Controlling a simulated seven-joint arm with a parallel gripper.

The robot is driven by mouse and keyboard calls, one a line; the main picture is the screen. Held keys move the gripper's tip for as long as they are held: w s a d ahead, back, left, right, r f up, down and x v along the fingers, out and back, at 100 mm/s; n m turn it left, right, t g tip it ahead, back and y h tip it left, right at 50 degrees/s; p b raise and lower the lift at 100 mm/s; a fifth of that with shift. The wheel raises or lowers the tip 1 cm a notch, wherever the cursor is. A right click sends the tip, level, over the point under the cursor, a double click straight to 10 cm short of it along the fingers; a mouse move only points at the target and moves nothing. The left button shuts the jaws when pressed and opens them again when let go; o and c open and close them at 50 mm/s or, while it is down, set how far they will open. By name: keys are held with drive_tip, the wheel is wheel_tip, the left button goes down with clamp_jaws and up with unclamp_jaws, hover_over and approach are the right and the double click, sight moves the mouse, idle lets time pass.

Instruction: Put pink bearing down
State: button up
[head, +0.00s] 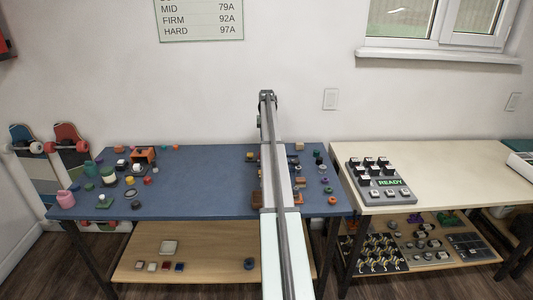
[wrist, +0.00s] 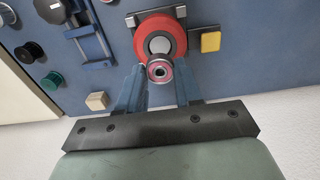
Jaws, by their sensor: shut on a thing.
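The pink bearing (wrist: 159,71) is a small metal ring with a pink band around a dark bore, in the middle of the wrist view. My gripper (wrist: 161,76) is shut on it, with one blue-grey finger on each side. A red wheel with a pale grey centre (wrist: 160,38) lies just beyond the bearing, partly covered by it in this view. I cannot tell the height of the bearing above the wheel or the table. In the head view my arm hides the gripper and the bearing.
The blue bench (head: 205,185) holds many small parts at left and near my arm. In the wrist view a yellow block (wrist: 210,42), a wooden block (wrist: 97,101), a clamp-like tool (wrist: 87,40) and dark wheels (wrist: 29,52) surround the red wheel. The bench's middle-left is mostly clear.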

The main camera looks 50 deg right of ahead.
drive_tip(key=shift+w+a+r, duration=0.1)
drive_tip(key=shift+w+a, duration=0.15)
drive_tip(key=shift+a, duration=0.05)
drive_tip(key=s+a, duration=2.1)
drive_tip(key=a, duration=0.2)
drive_tip(key=shift+w+f, duration=0.2)
drive_tip(key=shift+f, duration=5.25)
drive_tip(key=shift+f, duration=0.1)
drive_tip(key=o, duration=0.9)
drive_tip(key=shift+o, duration=0.2)
